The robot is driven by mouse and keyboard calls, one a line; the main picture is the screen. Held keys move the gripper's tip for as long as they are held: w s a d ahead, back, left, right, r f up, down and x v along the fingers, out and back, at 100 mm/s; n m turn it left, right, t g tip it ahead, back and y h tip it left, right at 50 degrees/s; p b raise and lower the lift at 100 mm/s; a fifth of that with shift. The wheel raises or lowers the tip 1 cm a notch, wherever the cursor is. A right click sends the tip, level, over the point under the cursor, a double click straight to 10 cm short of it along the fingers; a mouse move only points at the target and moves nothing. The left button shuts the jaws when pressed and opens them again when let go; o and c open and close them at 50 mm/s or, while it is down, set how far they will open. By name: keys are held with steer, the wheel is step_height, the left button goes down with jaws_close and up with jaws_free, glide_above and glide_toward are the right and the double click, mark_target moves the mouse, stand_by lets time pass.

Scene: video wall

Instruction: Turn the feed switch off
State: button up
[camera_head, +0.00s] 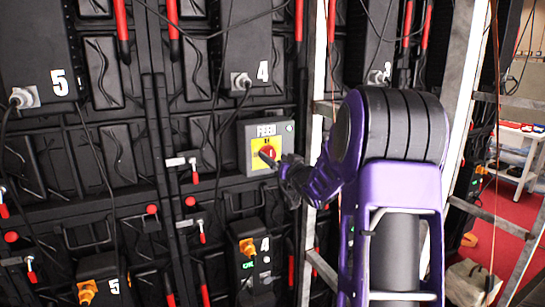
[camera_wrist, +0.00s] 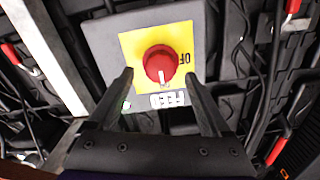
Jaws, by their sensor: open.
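The feed switch is a round red knob (camera_head: 267,152) on a yellow plate, on a grey box (camera_head: 286,140) labelled FEED. In the wrist view the red knob (camera_wrist: 158,62) sits upside down between my fingertips, and its white mark points toward the FEED label (camera_wrist: 167,100). Lettering that reads "OF" (camera_wrist: 186,63) shows on the plate beside the knob, partly hidden by a finger. My gripper (camera_head: 280,163) is at the box front, and in the wrist view my gripper (camera_wrist: 159,76) is open with one finger on each side of the knob. Contact cannot be told.
The box is on a black wall of panels with cables and red handles (camera_head: 122,30). A grey upright (camera_wrist: 45,55) runs close beside the box. A ladder (camera_head: 500,210) stands at right. A numbered 4 panel (camera_head: 258,255) with an orange connector is below.

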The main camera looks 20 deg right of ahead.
steer(key=shift+w, duration=1.15)
jaws_close()
